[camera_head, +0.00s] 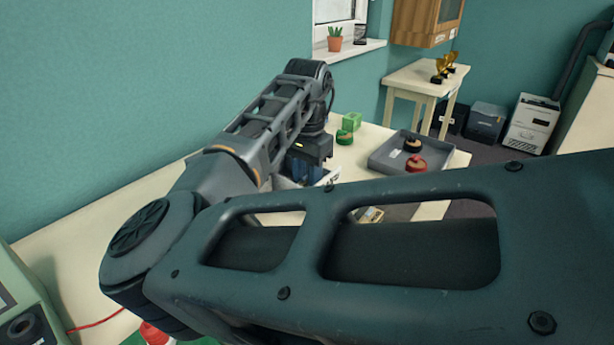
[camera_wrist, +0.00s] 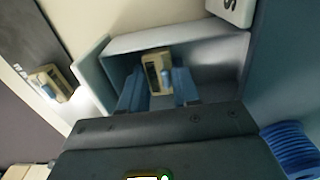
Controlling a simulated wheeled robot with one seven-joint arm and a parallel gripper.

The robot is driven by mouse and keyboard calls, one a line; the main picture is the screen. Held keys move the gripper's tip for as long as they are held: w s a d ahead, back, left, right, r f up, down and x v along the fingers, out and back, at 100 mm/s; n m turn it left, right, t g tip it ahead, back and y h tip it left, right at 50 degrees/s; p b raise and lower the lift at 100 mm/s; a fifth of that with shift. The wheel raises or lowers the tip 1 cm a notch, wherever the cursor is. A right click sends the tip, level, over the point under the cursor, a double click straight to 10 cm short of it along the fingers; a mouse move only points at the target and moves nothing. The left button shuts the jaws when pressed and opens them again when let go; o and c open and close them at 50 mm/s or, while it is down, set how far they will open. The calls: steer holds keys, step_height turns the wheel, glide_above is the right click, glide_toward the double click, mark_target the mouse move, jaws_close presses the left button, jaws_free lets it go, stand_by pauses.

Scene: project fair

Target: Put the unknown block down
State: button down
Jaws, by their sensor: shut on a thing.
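The unknown block (camera_wrist: 154,66), beige with a dark window on its face, sits between the two blue fingers of my gripper (camera_wrist: 159,88) in the wrist view. My gripper is shut on it. Behind and around it are the walls of an open grey bin (camera_wrist: 215,50). I cannot tell whether the block touches the bin's floor. In the head view my gripper (camera_head: 306,172) is low over the table, partly hidden by my arm, and the held block is not visible there.
A similar beige block (camera_wrist: 52,82) lies left of the bin, near a dark strip. A white label plate (camera_wrist: 232,9) is at the bin's upper right. A grey tray (camera_head: 385,158) with red and black round pieces, a green block (camera_head: 351,121) and a green round piece (camera_head: 344,137) are on the table.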

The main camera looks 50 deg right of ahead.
mark_target(307, 181)
steer(key=shift+f, duration=0.1)
steer(key=c, duration=1.1)
jaws_free()
step_height(307, 181, up, 12)
steer(key=shift+r, duration=0.25)
